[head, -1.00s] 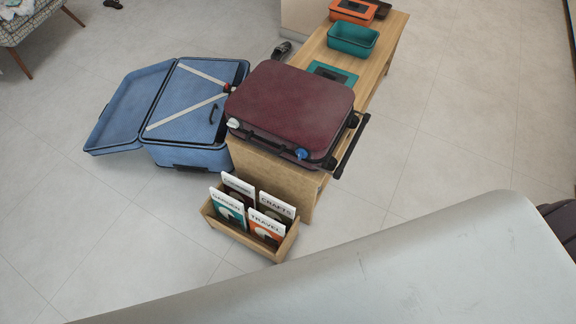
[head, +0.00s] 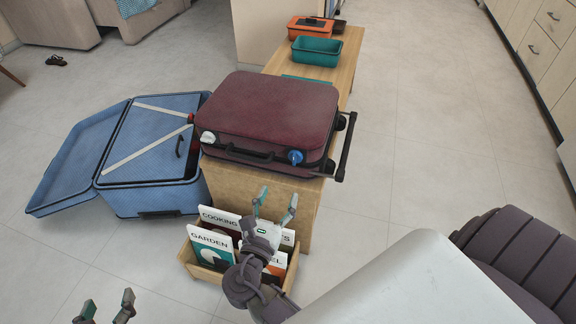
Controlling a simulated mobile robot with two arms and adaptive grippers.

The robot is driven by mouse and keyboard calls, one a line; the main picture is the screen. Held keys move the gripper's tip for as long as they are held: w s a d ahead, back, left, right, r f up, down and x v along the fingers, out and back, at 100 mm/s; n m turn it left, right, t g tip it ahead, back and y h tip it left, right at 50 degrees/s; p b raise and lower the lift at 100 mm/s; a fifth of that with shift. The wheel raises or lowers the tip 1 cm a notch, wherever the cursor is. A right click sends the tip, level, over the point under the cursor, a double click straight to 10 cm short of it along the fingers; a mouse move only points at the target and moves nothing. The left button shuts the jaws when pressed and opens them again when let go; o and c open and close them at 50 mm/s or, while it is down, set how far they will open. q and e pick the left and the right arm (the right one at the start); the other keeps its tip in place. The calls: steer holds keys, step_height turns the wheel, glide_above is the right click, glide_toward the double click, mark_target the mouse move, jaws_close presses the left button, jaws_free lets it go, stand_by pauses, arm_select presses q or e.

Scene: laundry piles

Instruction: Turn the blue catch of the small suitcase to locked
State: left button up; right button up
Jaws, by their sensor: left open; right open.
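The small maroon suitcase (head: 268,112) lies closed on the end of a wooden bench. Its blue catch (head: 295,156) is on the front side at the right, and a white catch (head: 208,137) is on the same side at the left. Whether the blue catch is turned to locked is too small to tell. My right gripper (head: 275,203) is open and empty, below and in front of the blue catch, apart from it, over the book box. My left gripper (head: 105,305) is open and empty at the bottom left edge, far from the suitcase.
The wooden bench (head: 345,75) carries a teal bin (head: 315,51) and an orange box (head: 309,29) behind the suitcase. A wooden box (head: 203,272) of books stands on the floor before the bench. An open blue suitcase (head: 158,150) lies left. Floor at right is clear.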

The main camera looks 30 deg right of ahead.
mark_target(294, 158)
steer(key=b+x, duration=0.2)
steer(key=x, duration=0.9)
steer(key=shift+w+d+f, duration=0.1)
steer(key=shift+w, duration=0.05)
arm_select(q)
steer(key=w+d+r+t+h, duration=0.1)
steer(key=w+d+r+t, duration=0.1)
steer(key=r+t, duration=0.4)
steer(key=shift+w+d+r+h, duration=0.2)
steer(key=shift+w+r+h, duration=0.2)
steer(key=shift+w+r, duration=0.75)
arm_select(e)
steer(key=shift+w+d, duration=0.4)
steer(key=shift+d, duration=0.1)
arm_select(q)
steer(key=shift+s+r, duration=0.25)
steer(key=shift+s, duration=0.05)
arm_select(e)
steer(key=c, duration=1.1)
